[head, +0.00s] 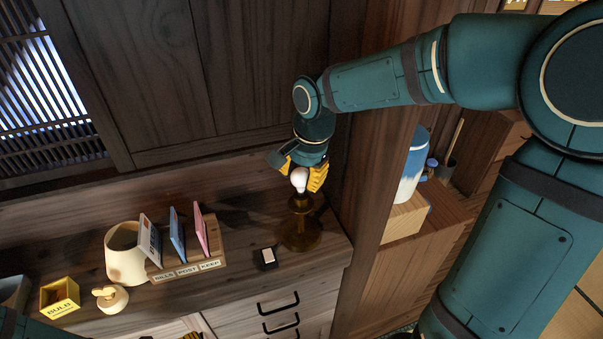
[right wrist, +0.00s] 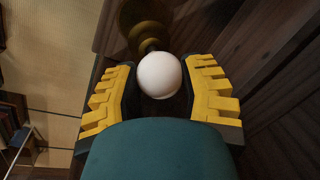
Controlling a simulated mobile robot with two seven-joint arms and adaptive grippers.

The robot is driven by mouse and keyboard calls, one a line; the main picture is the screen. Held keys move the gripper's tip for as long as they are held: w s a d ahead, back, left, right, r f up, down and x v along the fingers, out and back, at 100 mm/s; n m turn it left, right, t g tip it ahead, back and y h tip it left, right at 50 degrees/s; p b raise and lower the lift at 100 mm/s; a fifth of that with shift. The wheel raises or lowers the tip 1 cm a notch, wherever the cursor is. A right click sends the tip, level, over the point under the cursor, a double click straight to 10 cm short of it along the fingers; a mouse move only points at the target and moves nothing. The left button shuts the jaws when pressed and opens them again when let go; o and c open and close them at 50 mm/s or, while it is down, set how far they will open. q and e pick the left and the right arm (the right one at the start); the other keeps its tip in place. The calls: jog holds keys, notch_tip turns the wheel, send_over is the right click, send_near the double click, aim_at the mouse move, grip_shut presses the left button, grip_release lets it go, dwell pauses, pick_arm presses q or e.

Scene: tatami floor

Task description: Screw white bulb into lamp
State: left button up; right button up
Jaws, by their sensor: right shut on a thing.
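The white bulb (head: 299,180) is held upright between the yellow fingers of my right gripper (head: 303,176). It also shows in the right wrist view (right wrist: 159,75), round and white between the two fingers. The brown, brass-like lamp (head: 301,237) stands on the cabinet top at its right end. The bulb is right over the lamp's socket; I cannot tell whether it is threaded in. The lamp also shows beyond the bulb in the right wrist view (right wrist: 146,28). Yellow tips of my left gripper (head: 191,336) barely show at the bottom edge; their opening is cut off.
A small dark switch-like block (head: 266,258) lies left of the lamp. A wooden post (head: 372,180) rises close on the right.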

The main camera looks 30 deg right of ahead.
jog(key=shift+f+b, duration=0.35)
jog(key=shift+f, duration=0.2)
dwell(0.8)
jog(key=o, duration=0.8)
jog(key=shift+o, duration=0.2)
notch_tip(320, 180, up, 12)
jog(key=s, duration=0.2)
jog(key=shift+d, duration=0.45)
jog(key=shift+a+f, duration=0.1)
